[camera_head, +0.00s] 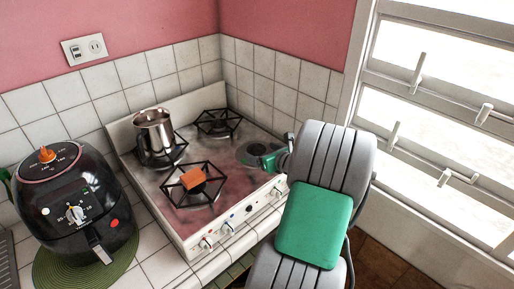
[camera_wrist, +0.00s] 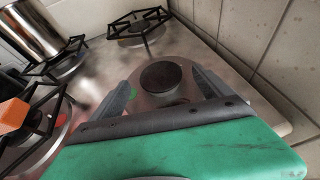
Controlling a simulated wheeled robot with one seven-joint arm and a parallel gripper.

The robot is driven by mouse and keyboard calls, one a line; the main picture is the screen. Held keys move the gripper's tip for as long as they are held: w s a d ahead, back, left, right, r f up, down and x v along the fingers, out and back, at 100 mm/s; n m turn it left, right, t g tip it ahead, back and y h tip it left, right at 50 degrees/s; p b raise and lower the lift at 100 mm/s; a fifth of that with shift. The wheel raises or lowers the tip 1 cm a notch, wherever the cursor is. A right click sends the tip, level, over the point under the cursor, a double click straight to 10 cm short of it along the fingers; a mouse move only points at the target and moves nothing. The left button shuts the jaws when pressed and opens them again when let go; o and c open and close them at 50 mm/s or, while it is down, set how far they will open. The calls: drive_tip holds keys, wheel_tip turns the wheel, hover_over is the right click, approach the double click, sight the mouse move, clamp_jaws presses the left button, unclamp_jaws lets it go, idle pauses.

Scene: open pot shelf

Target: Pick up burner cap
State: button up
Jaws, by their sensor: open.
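The burner cap (camera_wrist: 161,76) is a dark round disc on the front right burner of the stove, which has no grate over it. In the wrist view it sits ahead of and between my two fingertips. In the head view the cap (camera_head: 251,148) shows as a dark disc just left of my gripper (camera_head: 268,160). My gripper (camera_wrist: 161,82) is open, with its grey fingers spread and nothing held. I cannot tell whether a fingertip touches the stove. The near part of the burner is partly hidden by my gripper.
The stove top (camera_head: 170,185) carries a steel pot (camera_head: 154,130) on the back left burner and an orange block (camera_head: 192,178) on the front left grate. A bare grate (camera_head: 217,122) stands at the back right. A tiled wall (camera_wrist: 285,40) is close on the right. A black air fryer (camera_head: 75,205) stands left.

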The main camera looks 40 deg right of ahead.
drive_tip(key=shift+x, duration=0.85)
drive_tip(key=shift+s, duration=0.1)
drive_tip(key=c, duration=1.5)
